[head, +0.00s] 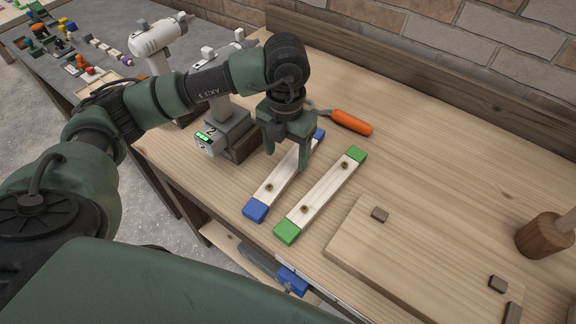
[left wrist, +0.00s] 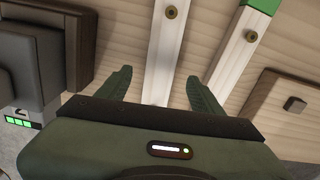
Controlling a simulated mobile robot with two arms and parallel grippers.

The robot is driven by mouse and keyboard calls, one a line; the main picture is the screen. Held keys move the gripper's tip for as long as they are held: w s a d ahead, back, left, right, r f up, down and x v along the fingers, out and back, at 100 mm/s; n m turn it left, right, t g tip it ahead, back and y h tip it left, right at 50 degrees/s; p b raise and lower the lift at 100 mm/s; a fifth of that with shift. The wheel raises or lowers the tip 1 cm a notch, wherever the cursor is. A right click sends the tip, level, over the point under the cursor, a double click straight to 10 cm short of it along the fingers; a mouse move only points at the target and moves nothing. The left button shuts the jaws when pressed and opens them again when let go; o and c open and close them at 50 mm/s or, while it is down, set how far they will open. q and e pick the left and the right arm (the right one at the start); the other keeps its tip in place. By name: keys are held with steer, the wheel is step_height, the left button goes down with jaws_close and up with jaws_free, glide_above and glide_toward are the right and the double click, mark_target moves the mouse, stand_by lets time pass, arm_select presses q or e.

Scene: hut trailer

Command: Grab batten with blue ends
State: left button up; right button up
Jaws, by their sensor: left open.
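The batten with blue ends (head: 275,185) lies on the wooden workbench, one blue end near the front edge and the other partly behind my gripper. It also shows in the left wrist view (left wrist: 166,50), running between the fingers. My left gripper (head: 287,160) is open above the batten's far half, pointing down with a finger to each side. Whether the fingers touch the batten I cannot tell. A batten with green ends (head: 325,193) lies beside it on the right, roughly parallel and apart. My right gripper is not in view.
A cordless drill on a numbered base (head: 222,135) stands close left of the gripper. An orange-handled tool (head: 352,122) lies behind. A wooden board with dark blocks (head: 400,255) is at the front right, and a wooden mallet (head: 543,235) stands at the far right.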

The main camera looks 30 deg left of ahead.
mark_target(288, 166)
arm_select(q)
steer(key=f, duration=0.3)
steer(key=f+p, duration=0.1)
steer(key=shift+w+f, duration=0.15)
steer(key=shift+w, duration=0.1)
jaws_close()
